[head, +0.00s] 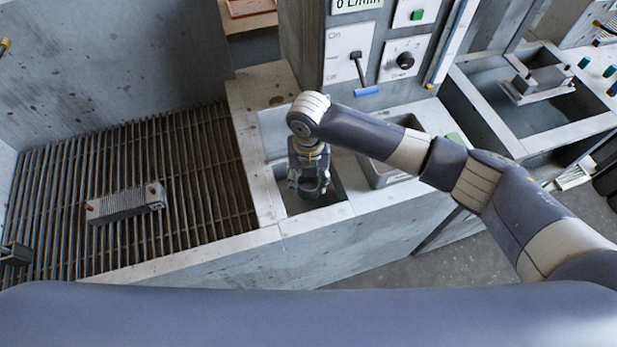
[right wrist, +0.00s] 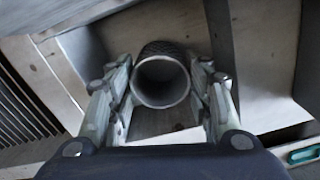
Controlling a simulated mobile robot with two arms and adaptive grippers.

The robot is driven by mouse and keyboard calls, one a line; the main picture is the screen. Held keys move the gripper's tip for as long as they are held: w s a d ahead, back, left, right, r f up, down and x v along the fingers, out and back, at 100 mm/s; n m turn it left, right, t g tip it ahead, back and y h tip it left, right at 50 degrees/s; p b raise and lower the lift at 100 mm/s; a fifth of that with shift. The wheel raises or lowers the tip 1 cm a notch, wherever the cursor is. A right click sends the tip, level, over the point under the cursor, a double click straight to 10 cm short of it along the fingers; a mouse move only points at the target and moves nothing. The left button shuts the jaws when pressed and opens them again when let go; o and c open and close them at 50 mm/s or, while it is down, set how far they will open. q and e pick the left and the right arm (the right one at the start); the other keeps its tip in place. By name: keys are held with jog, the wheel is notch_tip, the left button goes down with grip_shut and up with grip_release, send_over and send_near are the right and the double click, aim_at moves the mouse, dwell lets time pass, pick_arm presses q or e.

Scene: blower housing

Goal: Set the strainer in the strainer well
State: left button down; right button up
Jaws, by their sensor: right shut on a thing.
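The strainer is a grey, open-ended cylinder with a textured outer wall (right wrist: 162,82) in the right wrist view. My right gripper (right wrist: 162,90) is shut on it, one finger on each side. In the head view my right gripper (head: 310,188) points down over a square well (head: 331,196) in the concrete counter, low at the opening. The gripper hides most of the strainer there. I cannot tell how deep the strainer sits or whether it touches the bottom.
A slatted grate (head: 200,170) with a ribbed grey block (head: 125,203) lies left of the well. A metal basin (head: 385,172) is close on the right. A control panel (head: 349,52) with a blue-handled lever (head: 366,91) stands behind. Another tank (head: 500,100) is farther right.

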jog(key=shift+f+b, duration=0.75)
jog(key=shift+f, duration=0.45)
jog(key=shift+f, duration=0.1)
dwell(0.4)
jog(key=o, duration=1.2)
notch_tip(320, 180, up, 12)
